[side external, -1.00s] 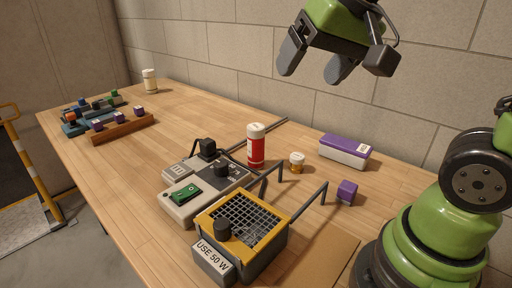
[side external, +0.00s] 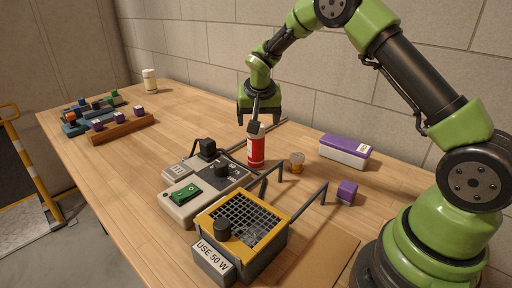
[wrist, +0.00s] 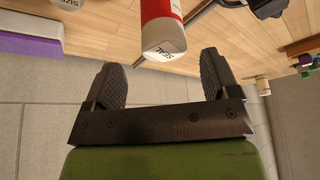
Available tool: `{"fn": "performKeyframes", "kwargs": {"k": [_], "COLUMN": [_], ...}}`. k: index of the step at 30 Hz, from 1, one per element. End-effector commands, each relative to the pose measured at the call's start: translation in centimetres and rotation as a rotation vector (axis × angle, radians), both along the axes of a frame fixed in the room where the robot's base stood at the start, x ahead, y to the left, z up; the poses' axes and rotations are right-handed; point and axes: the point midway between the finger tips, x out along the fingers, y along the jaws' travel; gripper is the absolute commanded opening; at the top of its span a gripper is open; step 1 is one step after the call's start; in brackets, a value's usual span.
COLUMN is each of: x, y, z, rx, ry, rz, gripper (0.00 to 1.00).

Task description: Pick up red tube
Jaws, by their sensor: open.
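My gripper (side external: 259,118) is at the top of the tube, with one finger overlapping the cap in the side view. In the wrist view my gripper (wrist: 160,70) has its two fingers spread apart with nothing between them. Whether a finger touches the cap cannot be told.
The grey control box (side external: 205,190) and yellow-framed heater (side external: 243,228) are in front. A dark rod (side external: 272,130) lies behind. The table's left middle is clear.

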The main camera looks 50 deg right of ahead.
Motion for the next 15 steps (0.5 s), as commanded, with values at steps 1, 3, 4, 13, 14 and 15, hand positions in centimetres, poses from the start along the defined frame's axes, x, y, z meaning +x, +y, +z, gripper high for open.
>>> {"fn": "performKeyframes", "kwargs": {"k": [1, 3, 4, 13, 14, 15], "x": [0.1, 0.3, 0.4, 1.8, 1.9, 2.0], "y": [-0.2, -0.3, -0.3, -1.2, -1.3, -1.4], "z": [-0.6, -1.0, -1.2, -4.8, -5.1, -5.4], "rx": [0.001, 0.0, 0.0, 0.001, 0.001, 0.001], "ry": [0.002, 0.001, 0.001, 0.002, 0.002, 0.001], "rz": [0.0, 0.001, 0.002, 0.001, 0.001, 0.0], "gripper": [0.81, 0.81, 0.81, 0.81, 0.81, 0.81]}}
